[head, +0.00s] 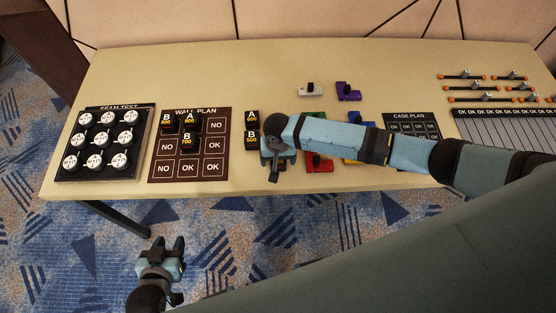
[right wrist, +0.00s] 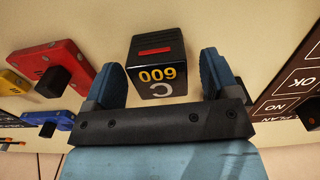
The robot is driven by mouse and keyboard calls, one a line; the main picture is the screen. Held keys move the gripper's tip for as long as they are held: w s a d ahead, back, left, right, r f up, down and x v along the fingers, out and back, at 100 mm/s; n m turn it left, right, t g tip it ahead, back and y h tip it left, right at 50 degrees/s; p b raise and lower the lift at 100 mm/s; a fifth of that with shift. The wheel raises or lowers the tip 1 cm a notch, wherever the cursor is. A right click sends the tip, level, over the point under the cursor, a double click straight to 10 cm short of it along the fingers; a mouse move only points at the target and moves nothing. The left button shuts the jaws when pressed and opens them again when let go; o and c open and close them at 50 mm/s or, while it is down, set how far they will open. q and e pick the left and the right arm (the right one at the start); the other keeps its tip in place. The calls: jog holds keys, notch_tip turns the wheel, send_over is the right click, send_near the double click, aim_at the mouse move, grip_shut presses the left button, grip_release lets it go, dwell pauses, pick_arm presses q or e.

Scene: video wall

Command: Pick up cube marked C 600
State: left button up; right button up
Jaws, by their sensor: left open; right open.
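The black cube marked C 600 (right wrist: 157,62), with yellow digits and a red bar, stands on the table in the right wrist view. My right gripper (right wrist: 162,72) is open, with one blue finger on either side of the cube and a gap showing on both sides. Its lettering appears upside down there. In the head view my right gripper (head: 277,164) is over the table's front part, and my arm hides the cube. My left gripper (head: 172,246) is open and empty, over the floor in front of the table.
Cubes A (head: 251,117) and B 500 (head: 251,141) stand left of my right gripper. The wall plan board (head: 216,168) holds several cubes. Red (head: 319,166), white (head: 311,91) and purple (head: 348,93) blocks lie nearby. The table (head: 200,75) is clear at the back left.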

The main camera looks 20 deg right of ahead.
jog(key=shift+f, duration=0.1)
jog(key=c, duration=1)
jog(key=shift+c, duration=0.2)
